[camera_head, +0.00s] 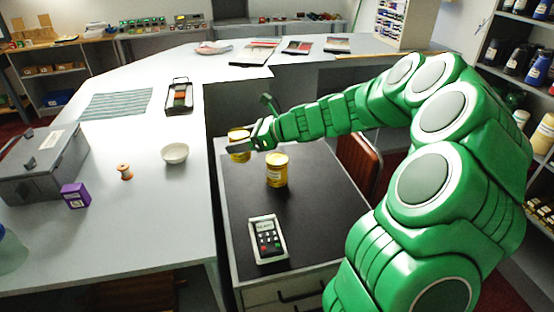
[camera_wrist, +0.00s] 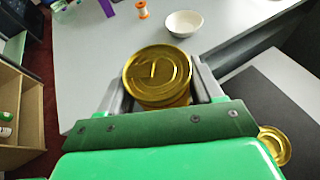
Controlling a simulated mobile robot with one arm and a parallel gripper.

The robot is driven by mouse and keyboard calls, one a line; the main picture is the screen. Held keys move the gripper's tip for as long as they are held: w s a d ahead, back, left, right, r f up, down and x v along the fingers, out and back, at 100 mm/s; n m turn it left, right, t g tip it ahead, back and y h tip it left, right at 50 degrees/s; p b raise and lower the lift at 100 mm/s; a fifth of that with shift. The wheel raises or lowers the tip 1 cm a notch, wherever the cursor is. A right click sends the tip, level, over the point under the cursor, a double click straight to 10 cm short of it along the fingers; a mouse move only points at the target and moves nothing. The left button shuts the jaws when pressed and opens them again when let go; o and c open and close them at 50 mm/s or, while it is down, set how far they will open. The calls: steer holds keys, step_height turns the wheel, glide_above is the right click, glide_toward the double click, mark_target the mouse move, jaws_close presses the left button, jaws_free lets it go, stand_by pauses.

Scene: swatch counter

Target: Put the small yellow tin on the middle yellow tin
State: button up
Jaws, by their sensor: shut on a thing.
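My gripper (camera_head: 254,144) is shut on a yellow tin (camera_head: 240,157), which looks like the small one. In the wrist view the tin's round gold lid (camera_wrist: 157,72) shows between the two fingers (camera_wrist: 160,85). The tin is held up, left of and behind the other yellow tin in the head view. That other tin, the middle yellow tin (camera_head: 277,172), stands upright on the dark counter top, with a pale label. In the wrist view its gold lid (camera_wrist: 275,146) shows at the lower right, partly hidden by my gripper. The two tins are apart.
A card reader (camera_head: 267,240) lies on the dark counter top (camera_head: 325,200) in front of the standing tin. The white counter (camera_head: 150,225) at left holds a bowl (camera_head: 174,153), a thread spool (camera_head: 125,172), a purple box (camera_head: 75,195) and a grey case (camera_head: 40,165).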

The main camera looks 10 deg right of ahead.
steer(key=w+d+f+m+t+h, duration=0.2)
steer(key=d, duration=1.1)
glide_above(277, 158)
steer(key=shift+s+f, duration=0.1)
steer(key=shift+f, duration=4.8)
steer(key=shift+f+y, duration=0.3)
steer(key=shift+f, duration=1.15)
steer(key=shift+f, duration=0.1)
steer(key=o, duration=1.3)
steer(key=shift+c, duration=0.2)
